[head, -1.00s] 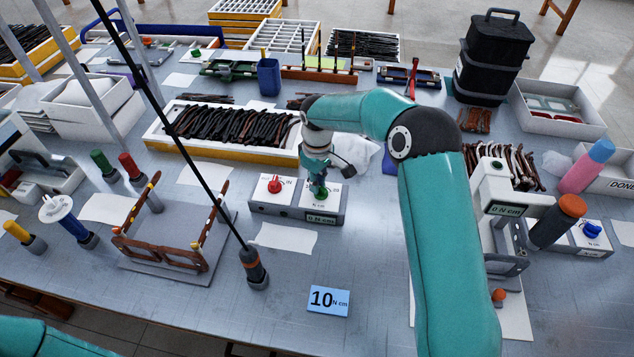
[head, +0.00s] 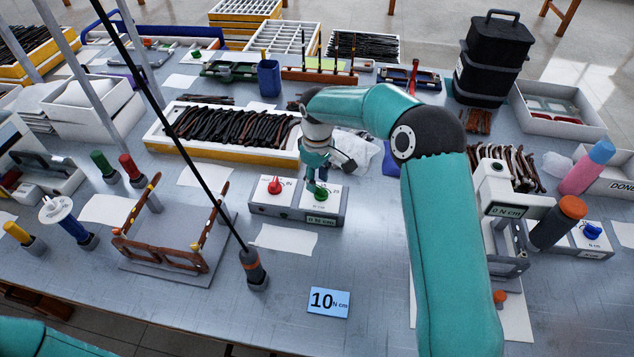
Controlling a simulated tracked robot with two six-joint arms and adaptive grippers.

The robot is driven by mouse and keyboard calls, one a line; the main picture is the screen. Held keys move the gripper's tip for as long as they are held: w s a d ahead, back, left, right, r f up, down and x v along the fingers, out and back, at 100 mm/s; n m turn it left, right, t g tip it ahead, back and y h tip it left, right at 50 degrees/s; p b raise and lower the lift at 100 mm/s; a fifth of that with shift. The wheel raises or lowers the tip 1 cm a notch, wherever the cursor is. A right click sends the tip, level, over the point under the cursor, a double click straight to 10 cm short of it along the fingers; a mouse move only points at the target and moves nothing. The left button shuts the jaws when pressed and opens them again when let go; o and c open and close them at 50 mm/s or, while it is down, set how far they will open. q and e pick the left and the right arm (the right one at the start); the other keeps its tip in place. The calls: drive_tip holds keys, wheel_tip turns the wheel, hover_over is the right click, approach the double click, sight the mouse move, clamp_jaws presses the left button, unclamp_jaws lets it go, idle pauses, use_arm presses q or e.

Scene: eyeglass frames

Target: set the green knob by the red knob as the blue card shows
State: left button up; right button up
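The red knob (head: 274,186) and the green knob (head: 321,192) sit side by side on white plates of one grey box in the middle of the table. The blue card (head: 328,302) lies flat near the front and reads "10 N cm". My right gripper (head: 318,181) reaches down from above at the green knob, pointing at it. Its fingers are small here and partly overlap the knob, so I cannot tell whether they touch it or how far they are parted. My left gripper is out of view; only a teal part of my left arm shows at the bottom left.
A tray of dark frame parts (head: 232,131) stands behind the knob box. A brown eyeglass frame on a stand (head: 165,257) is to the left. A hanging driver (head: 254,268) stands near the front. Table around the blue card is clear.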

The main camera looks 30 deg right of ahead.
wheel_tip(320, 180, up, 10)
idle(0.3)
idle(0.4)
